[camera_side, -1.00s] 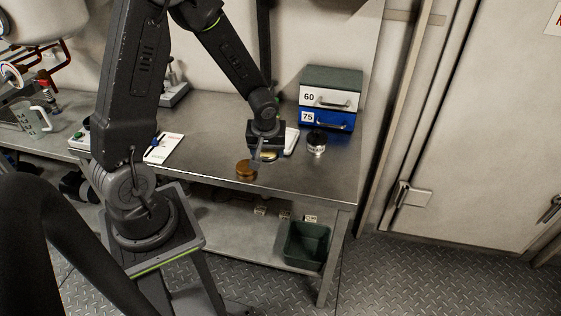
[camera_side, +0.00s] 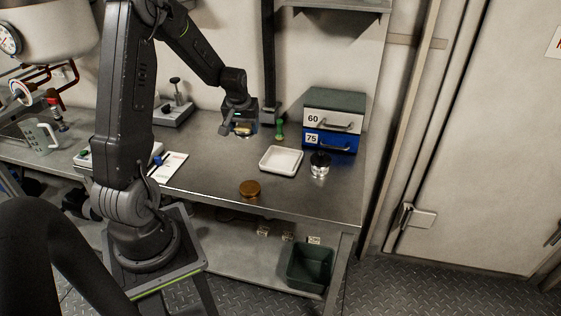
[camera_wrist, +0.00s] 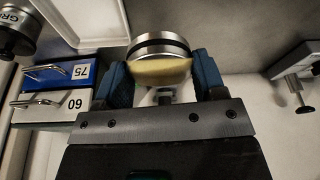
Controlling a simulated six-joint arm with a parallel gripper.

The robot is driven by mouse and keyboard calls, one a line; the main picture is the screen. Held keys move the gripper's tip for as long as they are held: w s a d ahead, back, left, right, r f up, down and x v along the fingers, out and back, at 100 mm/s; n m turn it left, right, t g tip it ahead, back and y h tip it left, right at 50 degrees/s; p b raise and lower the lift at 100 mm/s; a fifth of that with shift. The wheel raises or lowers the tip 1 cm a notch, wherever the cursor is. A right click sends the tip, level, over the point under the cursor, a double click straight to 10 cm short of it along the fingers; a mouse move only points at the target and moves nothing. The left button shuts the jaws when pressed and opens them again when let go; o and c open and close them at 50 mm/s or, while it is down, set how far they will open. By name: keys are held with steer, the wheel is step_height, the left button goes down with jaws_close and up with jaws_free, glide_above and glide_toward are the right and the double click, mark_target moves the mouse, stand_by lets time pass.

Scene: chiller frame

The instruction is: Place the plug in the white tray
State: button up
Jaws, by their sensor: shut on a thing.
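My gripper (camera_side: 241,131) is shut on the plug, a short silver cylinder with a black ring and a yellowish face. In the wrist view the plug (camera_wrist: 160,50) sits between the two blue fingers. In the side view my gripper holds it above the back of the bench, left of the white tray. The white tray (camera_side: 281,161) lies flat and empty on the bench. Its edge also shows at the top of the wrist view (camera_wrist: 93,37).
A silver-and-black jar (camera_side: 320,166) stands right of the tray, before the drawer box (camera_side: 331,122). A green-handled item (camera_side: 279,130) stands behind the tray. A brown puck (camera_side: 250,188) lies near the front edge. A black-and-silver stand (camera_side: 174,108) is at the back left.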

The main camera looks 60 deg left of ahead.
glide_above(282, 161)
steer(key=f, duration=0.7)
steer(key=shift+s+d, duration=0.25)
steer(key=shift+f, duration=1.9)
steer(key=shift+f, duration=0.2)
steer(key=o, duration=1.3)
